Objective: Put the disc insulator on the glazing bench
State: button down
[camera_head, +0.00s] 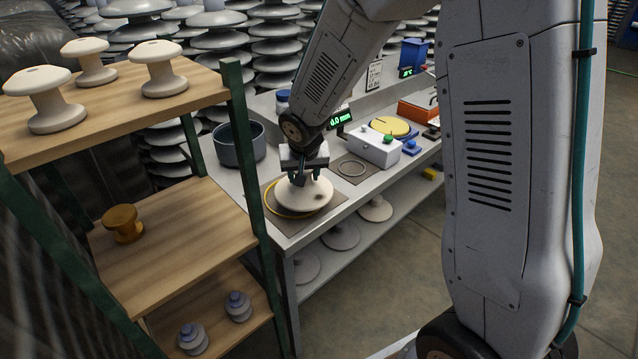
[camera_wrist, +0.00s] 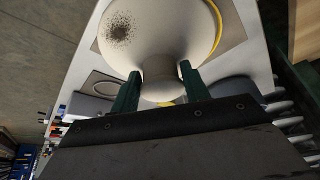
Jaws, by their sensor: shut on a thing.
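A cream disc insulator (camera_head: 311,196) with a dark speckled patch is at the near end of the grey bench (camera_head: 284,242) in the head view. My gripper (camera_head: 303,178) is shut on its narrow neck from above. In the wrist view the disc insulator (camera_wrist: 165,35) fills the top middle, and the fingers of my gripper (camera_wrist: 160,85) stand on either side of the neck. The disc is over a brown mat with a yellow ring (camera_head: 272,207), slightly right of the ring's centre. I cannot tell whether its underside touches the mat.
A wooden shelf rack (camera_head: 190,240) with cream, amber and grey insulators stands close on the left. A dark pot (camera_head: 238,146), a metal ring (camera_head: 351,168), a white button box (camera_head: 370,147) and a yellow disc (camera_head: 390,126) are on the bench. Discs lie on its lower shelf.

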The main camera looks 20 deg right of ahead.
aim_at(296, 190)
jog(key=w, duration=0.2)
jog(key=w+a, duration=0.1)
jog(key=w, duration=0.1)
jog(key=shift+a+f, duration=0.1)
jog(key=shift+w+f, duration=0.1)
jog(key=shift+f, duration=1.65)
jog(key=shift+f, duration=0.2)
jog(key=c, duration=0.7)
grip_release()
jog(key=shift+r, duration=0.1)
jog(key=v, duration=1.2)
